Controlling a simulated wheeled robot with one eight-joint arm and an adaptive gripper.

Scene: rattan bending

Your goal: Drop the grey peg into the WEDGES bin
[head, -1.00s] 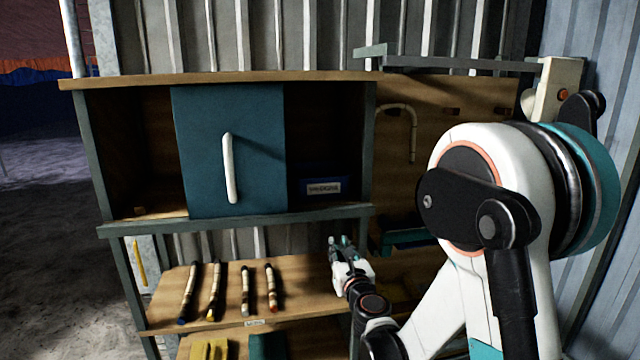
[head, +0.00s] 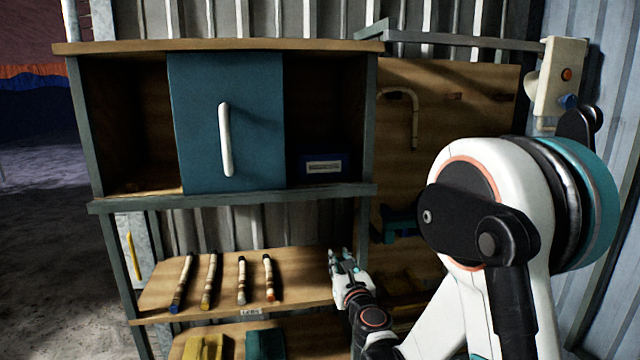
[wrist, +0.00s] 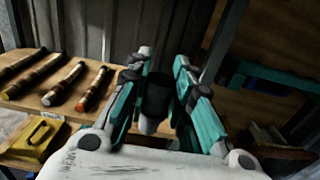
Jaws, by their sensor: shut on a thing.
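My gripper (head: 341,254) is at the right end of the middle shelf, below the upper cabinet. In the wrist view its two teal-and-grey fingers (wrist: 168,72) stand apart around a dark, rounded piece (wrist: 157,97), which appears to be the grey peg. It is in shadow and its full shape is hidden; the head view does not show it clearly. A small blue bin (head: 309,168) with a white label stands in the cabinet's right compartment, above my gripper. Its label is too small to read surely.
Several rattan pieces (head: 241,279) lie on the middle shelf (head: 300,290), left of my gripper. A teal sliding door (head: 260,120) with a white handle covers the cabinet's middle. Yellow (head: 204,347) and teal (head: 264,345) things sit on the lower shelf. A bent cane (head: 414,120) hangs at right.

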